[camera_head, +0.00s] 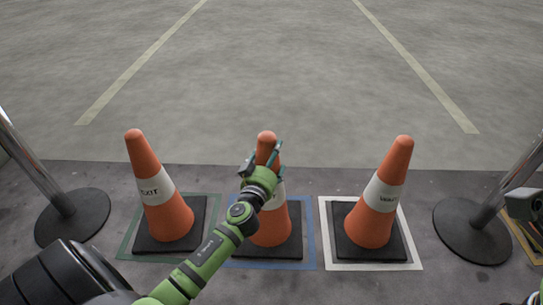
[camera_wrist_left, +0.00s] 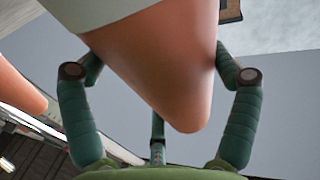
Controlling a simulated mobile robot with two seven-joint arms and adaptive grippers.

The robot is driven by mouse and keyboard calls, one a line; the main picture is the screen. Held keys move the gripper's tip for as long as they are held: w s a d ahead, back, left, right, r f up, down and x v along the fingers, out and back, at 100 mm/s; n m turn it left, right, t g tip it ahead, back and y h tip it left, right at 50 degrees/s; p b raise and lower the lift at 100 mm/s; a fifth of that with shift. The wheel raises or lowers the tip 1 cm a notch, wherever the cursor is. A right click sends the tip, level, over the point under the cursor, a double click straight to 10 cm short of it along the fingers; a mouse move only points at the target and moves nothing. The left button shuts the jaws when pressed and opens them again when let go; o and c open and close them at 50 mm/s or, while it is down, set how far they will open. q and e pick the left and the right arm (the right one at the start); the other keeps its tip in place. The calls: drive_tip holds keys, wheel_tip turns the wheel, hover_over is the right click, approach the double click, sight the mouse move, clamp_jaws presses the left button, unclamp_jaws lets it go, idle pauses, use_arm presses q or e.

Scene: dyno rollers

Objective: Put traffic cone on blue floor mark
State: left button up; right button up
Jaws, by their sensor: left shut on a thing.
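The middle orange traffic cone (camera_head: 271,227), with a white band and black square base, stands upright over the blue floor mark (camera_head: 312,247). Its base appears to rest inside the blue outline, but my left arm hides the left part. My left gripper (camera_head: 264,158) is shut on the cone near its top. The right gripper's fingers are not in view.
A cone (camera_head: 171,219) stands on a green mark (camera_head: 126,243) at left, another (camera_head: 368,228) on a white mark (camera_head: 416,262) at right. Post bases (camera_head: 72,217) (camera_head: 470,234) flank them. A yellow mark (camera_head: 522,238) shows at far right. The floor behind is clear.

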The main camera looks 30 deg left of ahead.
use_arm(q)
drive_tip(key=shift+w+r, duration=0.1)
drive_tip(key=shift+r, duration=0.25)
drive_tip(key=o, duration=1.4)
drive_tip(key=shift+f, duration=0.4)
drive_tip(key=shift+o, duration=0.2)
drive_tip(key=shift+r, duration=0.15)
